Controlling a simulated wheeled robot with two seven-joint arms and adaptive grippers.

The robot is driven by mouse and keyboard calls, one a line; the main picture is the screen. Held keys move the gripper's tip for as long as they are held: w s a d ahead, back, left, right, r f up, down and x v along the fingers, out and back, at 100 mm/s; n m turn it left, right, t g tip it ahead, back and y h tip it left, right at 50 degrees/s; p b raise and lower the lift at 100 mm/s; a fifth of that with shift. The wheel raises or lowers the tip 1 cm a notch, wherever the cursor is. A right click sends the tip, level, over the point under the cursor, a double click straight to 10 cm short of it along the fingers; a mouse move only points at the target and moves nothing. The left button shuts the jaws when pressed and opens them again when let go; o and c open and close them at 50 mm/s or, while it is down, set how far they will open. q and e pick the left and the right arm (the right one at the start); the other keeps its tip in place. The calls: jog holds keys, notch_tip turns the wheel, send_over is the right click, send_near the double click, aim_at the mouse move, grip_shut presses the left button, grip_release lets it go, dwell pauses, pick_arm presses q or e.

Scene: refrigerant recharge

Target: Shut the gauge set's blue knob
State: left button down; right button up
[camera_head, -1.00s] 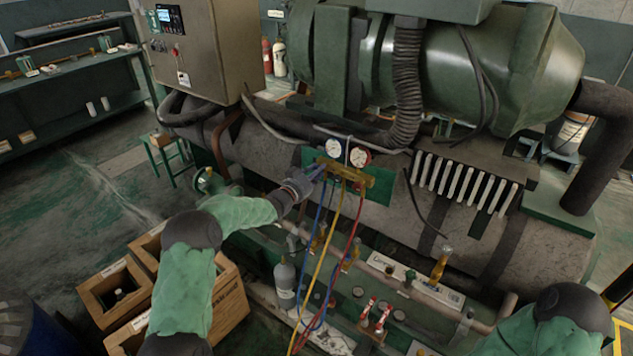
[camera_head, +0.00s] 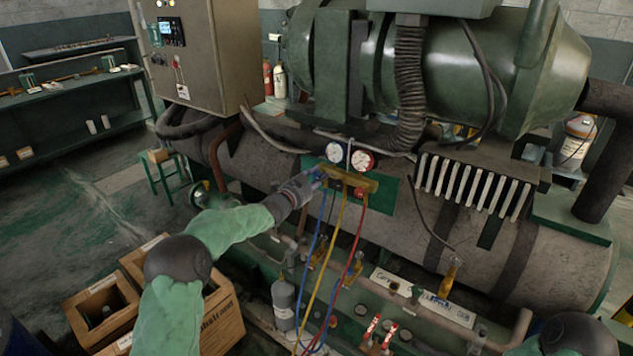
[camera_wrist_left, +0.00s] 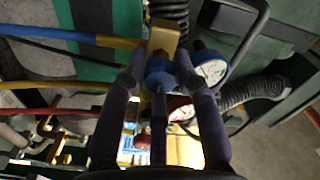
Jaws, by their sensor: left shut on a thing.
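The gauge set (camera_head: 350,180) is a brass block with a blue-rimmed gauge (camera_head: 334,151) and a red-rimmed gauge (camera_head: 362,160) above it. It hangs on a green plate on the machine's front. My left gripper (camera_head: 316,177) is at the block's left end. In the left wrist view, its dark fingers (camera_wrist_left: 158,80) are shut around the blue knob (camera_wrist_left: 160,74), next to the brass block (camera_wrist_left: 166,38). In the head view the fingers mostly hide the knob. My right arm shows only at the bottom right; its gripper is out of view.
Blue (camera_head: 312,255), yellow (camera_head: 331,262) and red (camera_head: 350,260) hoses hang below the gauge set. A grey cylinder (camera_head: 284,303) stands below. Wooden crates (camera_head: 215,318) stand at the lower left. A black ribbed pipe (camera_head: 410,90) runs just above the gauges.

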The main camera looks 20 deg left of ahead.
dwell(0.4)
pick_arm(q)
jog(key=c, duration=0.9)
grip_release()
jog(key=shift+c, duration=0.2)
jog(key=v, duration=1.2)
